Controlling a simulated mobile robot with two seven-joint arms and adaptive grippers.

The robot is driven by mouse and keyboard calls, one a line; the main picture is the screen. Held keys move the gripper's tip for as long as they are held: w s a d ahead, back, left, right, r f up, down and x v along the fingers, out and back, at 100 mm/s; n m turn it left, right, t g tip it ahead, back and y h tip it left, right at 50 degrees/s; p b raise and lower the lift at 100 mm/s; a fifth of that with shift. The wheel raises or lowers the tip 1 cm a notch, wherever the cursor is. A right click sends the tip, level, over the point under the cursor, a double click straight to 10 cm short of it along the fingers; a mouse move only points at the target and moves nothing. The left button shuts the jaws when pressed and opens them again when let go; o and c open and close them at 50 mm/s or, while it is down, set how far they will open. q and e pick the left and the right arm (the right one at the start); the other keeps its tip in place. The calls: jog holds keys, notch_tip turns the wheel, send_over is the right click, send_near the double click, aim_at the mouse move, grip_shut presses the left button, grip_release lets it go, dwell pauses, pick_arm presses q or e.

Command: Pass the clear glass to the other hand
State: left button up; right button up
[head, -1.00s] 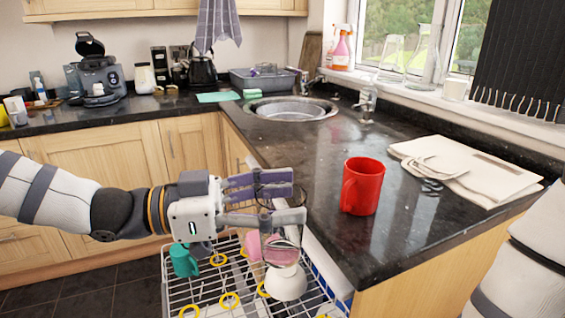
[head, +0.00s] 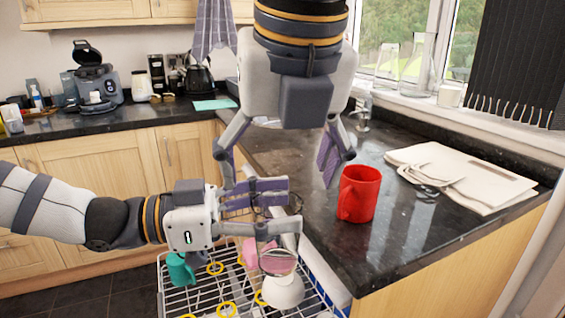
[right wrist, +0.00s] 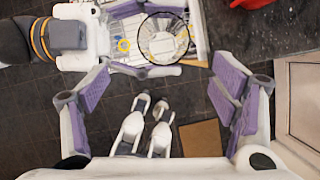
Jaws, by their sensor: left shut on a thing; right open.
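The clear glass (head: 278,246) is hard to make out in the head view, between the fingers of my left gripper (head: 279,207). My left gripper is shut on it and holds it above the dish rack. In the right wrist view the glass's round rim (right wrist: 163,64) shows from above, beside my left gripper's body. My right gripper (head: 280,172) is open and empty, pointing down above and behind the left gripper, its fingers spread wide. In the right wrist view its purple pads (right wrist: 162,88) stand either side of the picture, with the glass beyond them.
A dish rack (head: 190,300) with a teal mug (head: 180,270), a pink item and a white bowl-like item (head: 284,291) lies below. A red mug (head: 358,193) stands on the dark counter (head: 410,235) at right, near a folded cloth (head: 470,180).

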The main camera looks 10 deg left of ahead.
pick_arm(q)
jog(key=shift+d, duration=0.1)
pick_arm(e)
jog(key=x, duration=1.2)
jog(key=shift+w+d+r, duration=0.1)
jog(key=shift+w+d, duration=0.05)
jog(key=shift+w, duration=0.05)
jog(key=c, duration=1.2)
pick_arm(q)
jog(key=o, duration=1.8)
pick_arm(e)
jog(key=shift+c, duration=1.2)
